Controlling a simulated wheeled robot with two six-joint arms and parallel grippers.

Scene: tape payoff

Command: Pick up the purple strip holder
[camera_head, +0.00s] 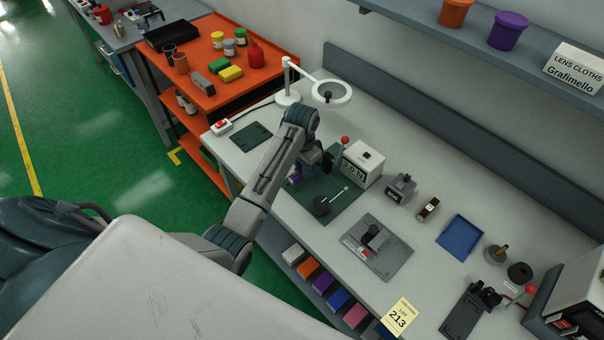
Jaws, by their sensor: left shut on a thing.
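A small purple thing (294,178), which I take to be the strip holder, shows only in part at the left edge of the dark green mat (340,206). My left gripper (301,174) reaches down over the bench at that mat and is shut on the purple thing. My arm and gripper hide most of it, so I cannot tell whether it touches the mat. My right gripper is not in view.
A white box with a display (362,164) and a red-knobbed lever (345,140) stand close to my left gripper's right. A magnifier lamp (331,92) stands behind. A grey plate fixture (372,247) and blue tray (460,237) lie right.

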